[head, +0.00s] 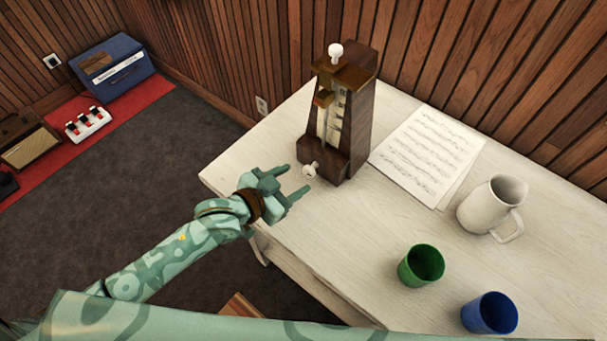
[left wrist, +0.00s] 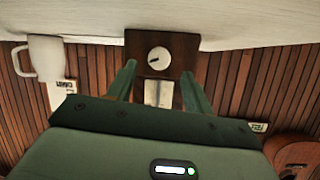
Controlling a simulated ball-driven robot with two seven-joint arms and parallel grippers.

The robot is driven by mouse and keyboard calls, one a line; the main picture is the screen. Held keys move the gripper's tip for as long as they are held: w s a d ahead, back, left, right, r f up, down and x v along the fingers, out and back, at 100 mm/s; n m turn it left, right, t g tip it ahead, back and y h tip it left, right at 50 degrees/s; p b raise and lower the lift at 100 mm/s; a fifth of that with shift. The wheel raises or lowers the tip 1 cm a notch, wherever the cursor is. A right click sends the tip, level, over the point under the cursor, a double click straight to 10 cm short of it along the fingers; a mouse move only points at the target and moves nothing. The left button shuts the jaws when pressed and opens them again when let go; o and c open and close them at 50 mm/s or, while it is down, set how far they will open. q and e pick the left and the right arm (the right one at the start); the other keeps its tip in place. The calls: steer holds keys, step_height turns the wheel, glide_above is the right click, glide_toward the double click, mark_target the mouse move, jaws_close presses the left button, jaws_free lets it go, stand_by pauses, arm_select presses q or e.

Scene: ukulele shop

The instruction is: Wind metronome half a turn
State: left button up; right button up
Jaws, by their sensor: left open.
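The metronome (head: 345,115) is a dark wooden tapered case standing upright on the white table, with a white knob on top and a scale on its front. A small pale winding knob (head: 311,170) sticks out low on its front side. My left gripper (head: 298,179) is open and empty, its fingers pointing at this knob from just in front, apart from it. In the left wrist view, upside down, the round pale knob (left wrist: 159,58) with a dark mark sits between the two spread fingers (left wrist: 158,69). My right gripper is not in view.
Sheet music (head: 428,153) lies right of the metronome on the table (head: 350,240). A white pitcher (head: 491,206), a green cup (head: 421,265) and a blue cup (head: 489,314) stand to the right. Wood-panelled walls rise close behind. The table's left part is clear.

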mark_target(308, 174)
arm_select(q)
steer(key=b+x, duration=0.1)
steer(key=x, duration=0.3)
steer(key=shift+w+d+f, duration=0.15)
steer(key=shift+w+d, duration=0.05)
steer(key=shift+d, duration=0.05)
steer(key=c, duration=1)
steer(key=shift+o, duration=0.2)
steer(key=shift+s+r+m+y+p, duration=0.1)
steer(key=shift+r+m+y+p, duration=0.15)
steer(key=shift+m+y+p, duration=0.6)
steer(key=shift+d+t+p, duration=0.15)
steer(key=shift+t+p, duration=0.25)
steer(key=shift+p, duration=0.45)
steer(key=shift+s+f+m+t+y+p, duration=0.1)
steer(key=shift+f+m+t+y+p, duration=0.2)
steer(key=shift+m, duration=0.55)
steer(key=shift+m+t+y, duration=0.25)
steer(key=shift+m+t, duration=0.05)
steer(key=shift+m, duration=0.3)
